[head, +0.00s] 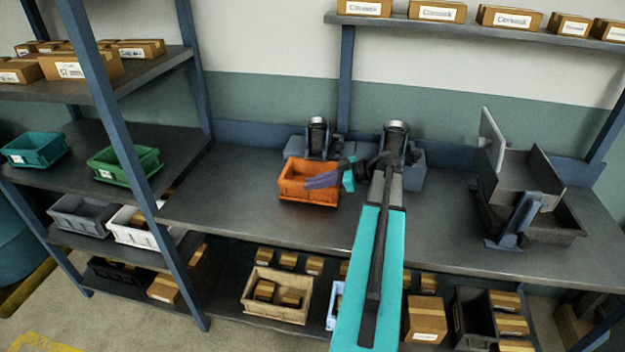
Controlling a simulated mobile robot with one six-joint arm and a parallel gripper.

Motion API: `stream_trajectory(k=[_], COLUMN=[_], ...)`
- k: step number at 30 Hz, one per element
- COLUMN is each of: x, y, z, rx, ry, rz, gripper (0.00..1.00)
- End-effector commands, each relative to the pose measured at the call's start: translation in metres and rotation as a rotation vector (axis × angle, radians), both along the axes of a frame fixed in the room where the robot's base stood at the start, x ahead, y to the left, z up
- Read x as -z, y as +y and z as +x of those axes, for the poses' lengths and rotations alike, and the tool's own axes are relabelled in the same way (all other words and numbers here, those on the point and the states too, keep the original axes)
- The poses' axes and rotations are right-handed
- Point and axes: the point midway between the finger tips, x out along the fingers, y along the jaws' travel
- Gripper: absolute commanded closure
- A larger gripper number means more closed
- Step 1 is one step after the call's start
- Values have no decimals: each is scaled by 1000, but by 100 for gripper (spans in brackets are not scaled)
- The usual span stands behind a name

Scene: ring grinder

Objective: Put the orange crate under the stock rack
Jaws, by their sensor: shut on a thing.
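The orange crate (309,195) sits on the dark workbench, left of its middle, in the head view. My arm reaches in from the bottom, and my gripper (322,180) comes at the crate from the right.
Two grey machines with round tops stand behind the crate, one at the left (317,140) and one at the right (414,172). A grey tilted holder (520,190) stands at the bench's right. Bins and boxes fill the shelf below. The bench (235,195) left of the crate is clear.

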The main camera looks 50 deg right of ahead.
Motion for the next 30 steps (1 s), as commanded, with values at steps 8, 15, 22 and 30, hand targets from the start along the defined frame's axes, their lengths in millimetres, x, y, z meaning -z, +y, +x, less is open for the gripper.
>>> stream_trajectory(k=[8,15,22,30], x=[3,5,5,5], y=[3,3,3,3], z=[1,1,1,1], rx=[-4,-4,-4,-3], ry=[-2,-2,0,0], rz=[0,0,0,0], gripper=[100,100,70,70])
